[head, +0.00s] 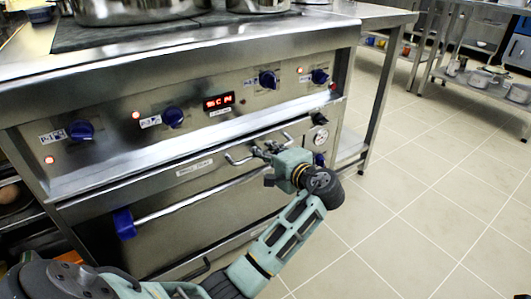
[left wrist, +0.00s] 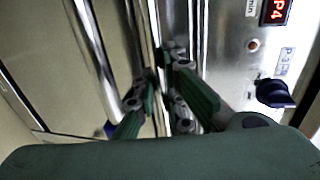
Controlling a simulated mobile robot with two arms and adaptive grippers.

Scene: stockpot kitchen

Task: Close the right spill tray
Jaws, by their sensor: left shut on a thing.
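My left gripper (head: 270,150) reaches from below to the front of the steel range, at the right part of the narrow spill tray front (head: 215,160) under the control panel. It is shut at a curved metal handle (head: 240,159), whose left end shows beside the fingers. The gripper hides the handle's middle. In the left wrist view the green fingers (left wrist: 165,85) close on either side of a thin metal part by the panel; the contact itself is dark and blurred. I cannot tell how far the tray stands out. My right gripper is not in view.
The oven door bar (head: 195,201) with blue ends runs just below the tray front. Blue knobs (head: 173,117) and a red display (head: 218,101) sit above. Pots (head: 135,10) stand on top. Clear tiled floor (head: 420,170) lies right; steel shelving (head: 480,75) stands behind.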

